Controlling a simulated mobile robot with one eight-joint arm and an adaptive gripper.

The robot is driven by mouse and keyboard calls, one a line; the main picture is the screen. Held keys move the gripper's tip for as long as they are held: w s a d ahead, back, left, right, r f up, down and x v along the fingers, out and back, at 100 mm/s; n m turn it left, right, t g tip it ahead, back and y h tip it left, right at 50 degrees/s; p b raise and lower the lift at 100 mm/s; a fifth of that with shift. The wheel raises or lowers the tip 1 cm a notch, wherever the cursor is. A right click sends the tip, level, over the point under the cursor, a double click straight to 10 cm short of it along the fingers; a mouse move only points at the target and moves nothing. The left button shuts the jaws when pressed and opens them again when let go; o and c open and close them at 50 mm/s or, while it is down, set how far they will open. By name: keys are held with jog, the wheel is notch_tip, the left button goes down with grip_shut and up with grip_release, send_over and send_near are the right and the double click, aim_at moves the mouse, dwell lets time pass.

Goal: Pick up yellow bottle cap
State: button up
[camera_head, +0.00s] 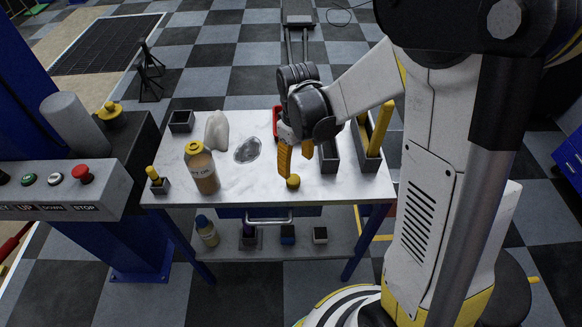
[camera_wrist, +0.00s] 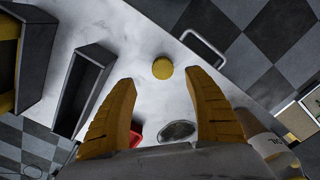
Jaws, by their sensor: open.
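The yellow bottle cap (camera_head: 293,182) lies on the white marbled tabletop near its front edge. In the wrist view the cap (camera_wrist: 162,68) is round and sits just beyond my fingertips, centred between them. My gripper (camera_head: 294,160) has two yellow fingers and hangs over the table, just behind and above the cap. In the wrist view my gripper (camera_wrist: 167,88) is open, with nothing between the fingertips. The cap is apart from both fingers.
On the table (camera_head: 240,190), an oil bottle (camera_head: 202,170) with a yellow cap, a white jug (camera_head: 216,131) and a grey dish (camera_head: 247,150) stand left of my gripper. Dark bins (camera_head: 330,158) stand right, close by. A red tray (camera_head: 277,122) is behind. A table handle (camera_wrist: 204,48) juts from the front.

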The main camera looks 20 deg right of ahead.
aim_at(294, 180)
jog(key=f+b, duration=0.1)
jog(key=f, duration=0.1)
jog(key=f+b, duration=0.1)
jog(key=f, duration=0.2)
jog(key=f+b, duration=0.1)
jog(key=f, duration=0.2)
jog(key=shift+a+f, duration=0.25)
jog(key=shift+a, duration=0.05)
jog(key=shift+r, duration=0.1)
jog(key=shift+c, duration=0.6)
jog(key=c, duration=0.8)
